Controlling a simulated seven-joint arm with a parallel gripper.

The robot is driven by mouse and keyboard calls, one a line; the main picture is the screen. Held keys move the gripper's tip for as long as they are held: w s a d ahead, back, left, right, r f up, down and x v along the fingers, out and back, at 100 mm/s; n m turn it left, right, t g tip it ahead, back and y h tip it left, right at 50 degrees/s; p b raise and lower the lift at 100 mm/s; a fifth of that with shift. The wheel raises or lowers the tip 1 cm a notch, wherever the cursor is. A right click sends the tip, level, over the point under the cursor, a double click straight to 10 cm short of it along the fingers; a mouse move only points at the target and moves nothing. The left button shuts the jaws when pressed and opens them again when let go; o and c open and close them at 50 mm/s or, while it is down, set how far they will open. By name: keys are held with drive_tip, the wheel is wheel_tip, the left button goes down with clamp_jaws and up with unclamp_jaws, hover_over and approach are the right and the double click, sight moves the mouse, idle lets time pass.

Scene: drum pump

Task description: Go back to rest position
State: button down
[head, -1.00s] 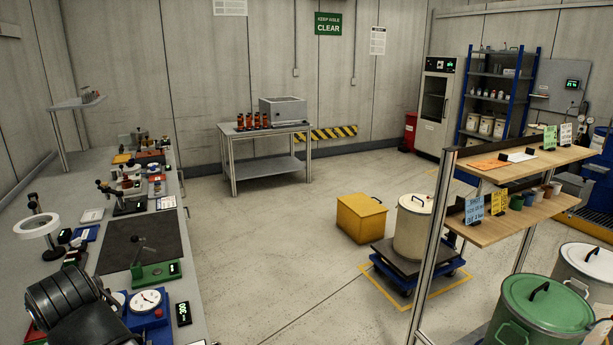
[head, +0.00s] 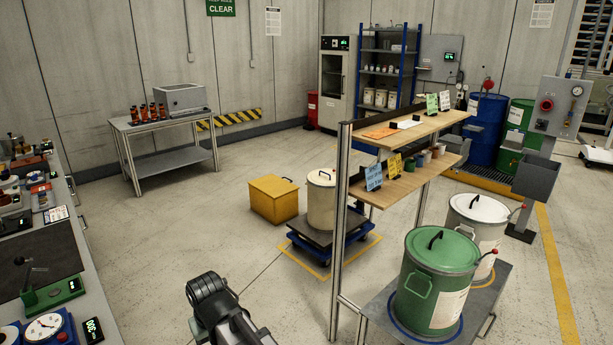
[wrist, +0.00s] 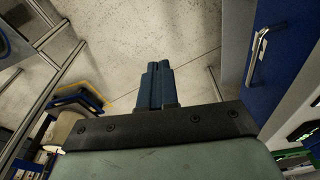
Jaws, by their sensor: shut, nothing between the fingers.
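My gripper (wrist: 155,85) shows in the wrist view with its two blue-grey fingers shut together and nothing between them. It hangs over bare concrete floor. In the head view only a dark part of my arm shows at the bottom middle, and the fingers are out of sight there. The arm stands in the open aisle between the workbench (head: 100,285) on the left and the wooden shelf rack (head: 400,180) on the right. It appears apart from both.
A green drum (head: 438,285) and a white drum (head: 478,225) stand on a cart at the right. A yellow box (head: 273,198) and a cream drum (head: 322,205) on a blue trolley (head: 330,255) stand ahead. A metal table (head: 160,125) is further back. The floor (head: 180,240) between is clear.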

drive_tip(key=w+d+f+m, duration=0.1)
drive_tip(key=w+d+f, duration=0.2)
drive_tip(key=d, duration=0.3)
drive_tip(key=w+d+f+m, duration=0.1)
drive_tip(key=w+d+f, duration=0.1)
drive_tip(key=d+f, duration=0.3)
drive_tip(key=d+f+m+g, duration=0.15)
drive_tip(key=d+f, duration=0.25)
drive_tip(key=d, duration=0.6)
drive_tip(key=d+f+m+h, duration=0.15)
drive_tip(key=d+f, duration=0.35)
drive_tip(key=d, duration=0.5)
drive_tip(key=d+f+m+y, duration=0.15)
drive_tip(key=d+f, duration=0.25)
drive_tip(key=d, duration=0.5)
drive_tip(key=s+f+g, duration=0.2)
drive_tip(key=s+f, duration=0.5)
drive_tip(key=s, duration=0.3)
drive_tip(key=s+f+g, duration=0.2)
drive_tip(key=s+f, duration=0.5)
drive_tip(key=s, duration=0.3)
drive_tip(key=s+f+g+h, duration=0.1)
drive_tip(key=s+f+g, duration=0.2)
drive_tip(key=s+f, duration=0.4)
drive_tip(key=s+d+m, duration=0.1)
drive_tip(key=s, duration=0.2)
drive_tip(key=shift+s, duration=0.4)
drive_tip(key=shift+r, duration=0.1)
